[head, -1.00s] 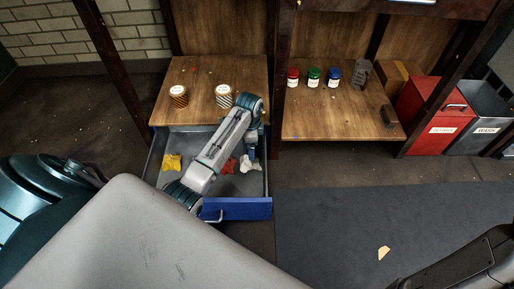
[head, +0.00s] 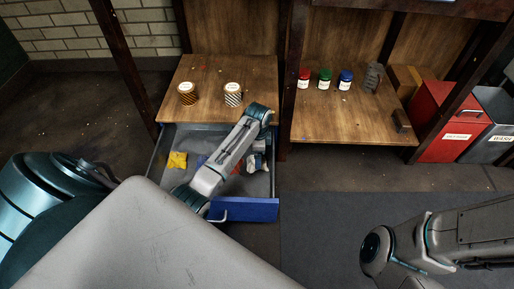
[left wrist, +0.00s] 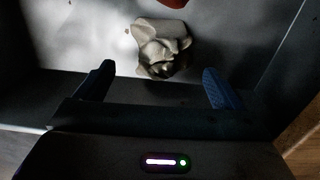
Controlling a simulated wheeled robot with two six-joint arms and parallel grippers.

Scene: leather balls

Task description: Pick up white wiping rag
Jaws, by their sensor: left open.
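The white wiping rag (head: 258,163) lies crumpled on the right side of the open drawer (head: 247,209), partly hidden by my left arm in the head view. In the left wrist view the rag (left wrist: 161,50) lies on the drawer floor, beyond and between my fingers. My left gripper (left wrist: 157,88) is open and empty; its two dark fingers are spread wide and apart from the rag. In the head view my left gripper (head: 254,163) is over the right part of the drawer. My right arm shows at the lower right, but I cannot make out its fingers.
A yellow rag (head: 177,160) lies in the drawer's left part, and a red rag (left wrist: 172,3) is beside the white one. Striped jars (head: 187,94) stand above. Small red, green and blue jars (head: 325,78) stand on the right shelf. A red bin (head: 446,118) is at the right.

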